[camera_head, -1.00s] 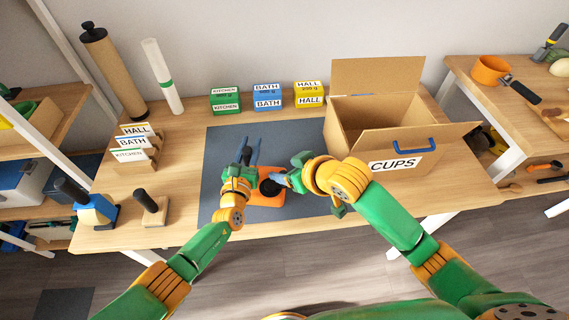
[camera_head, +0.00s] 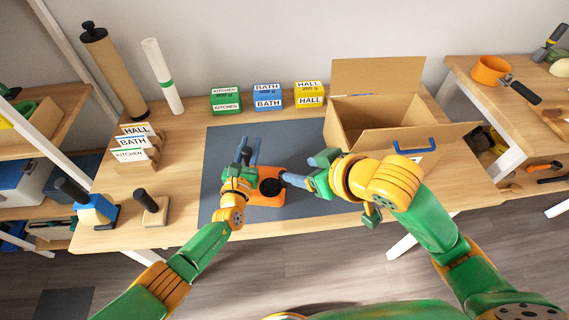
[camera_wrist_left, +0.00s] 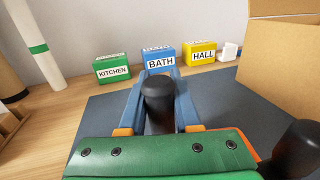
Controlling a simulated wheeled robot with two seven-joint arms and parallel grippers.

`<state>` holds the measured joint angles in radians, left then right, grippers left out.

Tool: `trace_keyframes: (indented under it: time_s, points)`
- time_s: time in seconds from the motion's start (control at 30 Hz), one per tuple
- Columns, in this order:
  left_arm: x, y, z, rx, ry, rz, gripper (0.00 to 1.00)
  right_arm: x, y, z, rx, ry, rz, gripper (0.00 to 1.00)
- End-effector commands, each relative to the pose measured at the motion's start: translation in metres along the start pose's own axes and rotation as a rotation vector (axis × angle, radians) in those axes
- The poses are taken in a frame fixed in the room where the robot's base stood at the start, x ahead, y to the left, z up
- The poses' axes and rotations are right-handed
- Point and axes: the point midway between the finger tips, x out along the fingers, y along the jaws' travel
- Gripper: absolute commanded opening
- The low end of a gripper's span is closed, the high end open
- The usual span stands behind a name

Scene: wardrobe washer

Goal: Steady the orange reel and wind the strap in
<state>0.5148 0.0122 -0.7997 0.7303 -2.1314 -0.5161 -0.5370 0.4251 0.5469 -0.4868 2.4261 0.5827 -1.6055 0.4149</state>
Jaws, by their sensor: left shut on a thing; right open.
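The orange reel (camera_head: 266,199) lies on the grey mat (camera_head: 222,145). My left gripper (camera_head: 250,152) is shut on a black upright grip (camera_wrist_left: 158,92), which stands between its blue fingers in the left wrist view. A second black knob (camera_wrist_left: 298,148) shows at the lower right of that view, and a dark round part (camera_head: 270,187) shows on the reel in the head view. My right gripper (camera_head: 288,178) is open, just right of the reel, its fingers pointing left; I cannot tell if it touches. I cannot make out the strap.
An open cardboard box (camera_head: 345,128) stands behind my right arm. Green (camera_head: 226,100), blue (camera_head: 267,97) and yellow (camera_head: 309,94) labelled boxes stand along the back. The mat's back part is clear.

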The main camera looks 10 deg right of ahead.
Motion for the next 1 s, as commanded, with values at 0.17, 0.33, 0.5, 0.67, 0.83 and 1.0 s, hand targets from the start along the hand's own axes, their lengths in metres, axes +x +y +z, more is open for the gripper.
trace_keyframes:
  time_s: [0.17,0.33,0.5,0.67,0.83,1.0]
  points:
    - [0.0,0.0,-0.001,0.001,0.001,0.0,0.56,0.0,0.0,0.0,0.0,0.0,0.0,0.65]
    - [0.0,0.0,0.0,0.001,0.001,0.0,0.66,0.001,0.0,0.0,0.0,0.001,0.0,0.65]
    - [-0.001,0.0,0.0,0.0,0.0,0.0,0.66,0.001,0.0,0.0,0.0,0.001,0.0,0.65]
    - [-0.015,-0.001,-0.003,-0.007,0.003,0.001,0.66,0.001,0.0,0.0,0.0,0.001,0.0,0.65]
    - [-0.051,0.0,-0.003,-0.003,0.004,0.001,0.66,0.001,0.0,0.0,0.0,0.001,0.0,0.65]
    - [-0.094,0.001,-0.002,0.0,0.006,0.0,0.66,0.001,0.0,0.0,0.0,0.001,0.0,0.65]
